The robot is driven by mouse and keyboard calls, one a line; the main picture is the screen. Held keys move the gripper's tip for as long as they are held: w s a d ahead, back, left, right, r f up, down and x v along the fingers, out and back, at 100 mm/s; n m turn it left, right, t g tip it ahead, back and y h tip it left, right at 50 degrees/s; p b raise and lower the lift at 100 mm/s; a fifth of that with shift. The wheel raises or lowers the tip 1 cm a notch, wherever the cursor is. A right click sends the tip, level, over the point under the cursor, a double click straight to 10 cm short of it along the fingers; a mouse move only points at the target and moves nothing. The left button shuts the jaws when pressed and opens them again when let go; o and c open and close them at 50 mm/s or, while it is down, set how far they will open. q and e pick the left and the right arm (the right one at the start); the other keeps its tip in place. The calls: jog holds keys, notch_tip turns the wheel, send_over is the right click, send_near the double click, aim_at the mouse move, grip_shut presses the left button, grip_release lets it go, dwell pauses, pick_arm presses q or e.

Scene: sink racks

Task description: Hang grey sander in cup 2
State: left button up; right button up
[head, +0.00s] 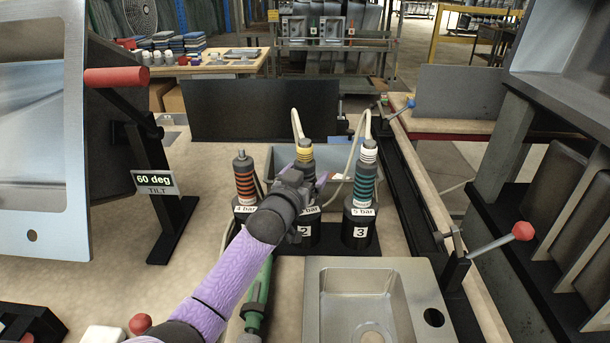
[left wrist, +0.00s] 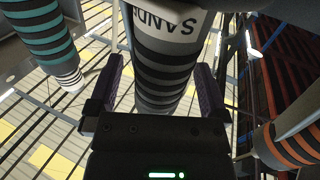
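The grey sander (left wrist: 165,65), with dark bands and a partly readable label, stands between the purple fingers of my left gripper (left wrist: 160,90) in the left wrist view. A gap shows on the left finger's side, so the gripper looks open around it. In the head view, my left gripper (head: 305,180) is above cup 2 (head: 305,232). A yellow-collared tool top with a pale hose (head: 304,152) shows behind it. My gripper hides the tool's lower body, so how deep it sits in the cup is unclear. My right gripper is not in view.
An orange-banded tool (head: 245,178) stands at cup 1 and a teal-banded tool (head: 364,185) at cup 3 (head: 360,234), both close by. A green tool (head: 258,295) is below my forearm. A steel sink (head: 372,300) lies front right. A tilt stand (head: 155,185) is at left.

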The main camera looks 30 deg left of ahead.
pick_arm(q)
jog(key=shift+f, duration=0.1)
jog(key=shift+s, duration=0.15)
jog(key=s+d+p, duration=0.1)
jog(key=s+p, duration=0.3)
jog(key=s, duration=0.5)
jog(key=shift+s+d, duration=0.2)
jog(key=shift+d, duration=0.2)
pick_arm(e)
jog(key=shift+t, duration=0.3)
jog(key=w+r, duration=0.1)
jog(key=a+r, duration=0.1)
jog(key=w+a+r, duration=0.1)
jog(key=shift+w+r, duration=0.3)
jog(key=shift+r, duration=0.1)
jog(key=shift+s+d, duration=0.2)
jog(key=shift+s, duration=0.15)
